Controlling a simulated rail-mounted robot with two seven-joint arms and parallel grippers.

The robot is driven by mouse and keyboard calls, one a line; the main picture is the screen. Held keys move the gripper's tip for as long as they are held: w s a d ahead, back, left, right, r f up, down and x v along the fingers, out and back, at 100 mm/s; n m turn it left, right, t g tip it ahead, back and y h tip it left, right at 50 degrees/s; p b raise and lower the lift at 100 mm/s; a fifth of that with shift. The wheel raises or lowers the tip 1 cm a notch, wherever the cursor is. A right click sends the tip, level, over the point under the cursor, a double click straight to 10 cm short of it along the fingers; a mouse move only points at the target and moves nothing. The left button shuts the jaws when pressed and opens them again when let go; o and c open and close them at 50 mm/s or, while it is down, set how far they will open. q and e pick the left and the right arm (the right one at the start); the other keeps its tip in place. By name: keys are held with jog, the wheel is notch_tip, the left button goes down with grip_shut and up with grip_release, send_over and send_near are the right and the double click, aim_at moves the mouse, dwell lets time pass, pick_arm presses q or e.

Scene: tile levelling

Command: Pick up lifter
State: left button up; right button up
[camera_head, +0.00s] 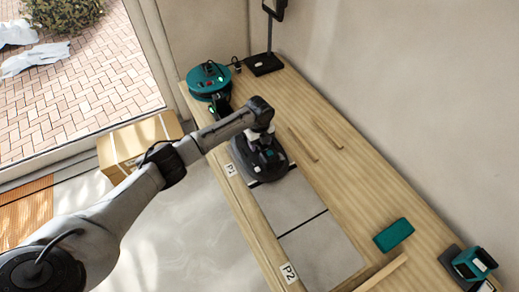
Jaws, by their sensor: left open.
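The lifter appears to be a dark, rounded device (246,166) at the upper end of the row of grey tiles on the wooden bench. My left gripper (268,147) is directly over its top, with the arm coming in from the lower left. The gripper is open. The wrist and fingers hide much of the lifter's top, so I cannot tell whether the fingers touch it or stand around a handle. Two grey tiles (287,205) (322,253) lie below it, with a dark gap between them. My right gripper is not in view.
A round teal device (208,77) and a black stand (264,64) are at the bench's far end. Wooden strips (303,144) (328,134), a teal block (394,235) and a teal tool (474,263) lie to the right. A carton (125,143) stands left of the bench.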

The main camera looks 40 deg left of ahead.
pick_arm(q)
jog(key=shift+f, duration=0.15)
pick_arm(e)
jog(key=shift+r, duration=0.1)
pick_arm(q)
jog(key=shift+c, duration=0.4)
jog(key=c, duration=0.9)
grip_shut()
